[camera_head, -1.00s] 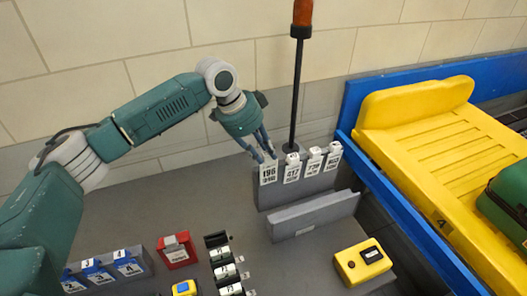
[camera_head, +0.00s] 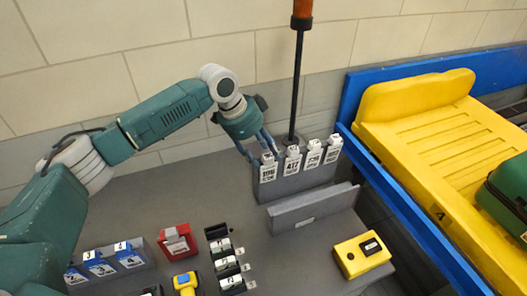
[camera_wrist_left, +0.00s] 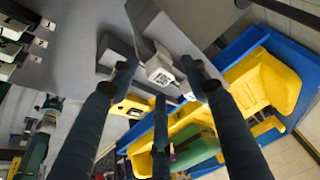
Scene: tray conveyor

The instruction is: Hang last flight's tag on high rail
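The high rail (camera_head: 305,185) is the upper grey block beside the black pole. Several white tags line its top edge. The leftmost tag (camera_head: 268,168) is in line with the others; the tag (camera_head: 292,164) to its right reads 477. My left gripper (camera_head: 261,153) is at the leftmost tag. In the left wrist view its fingers (camera_wrist_left: 158,68) are spread on both sides of a white tag (camera_wrist_left: 160,74), with visible gaps, so it looks open. A teal arm part in the left wrist view looks like my right arm; its gripper (camera_wrist_left: 48,106) is small and unclear.
A lower grey rail (camera_head: 312,212) in front bears no tags. A yellow tray (camera_head: 430,130) lies on the blue-edged conveyor at right.

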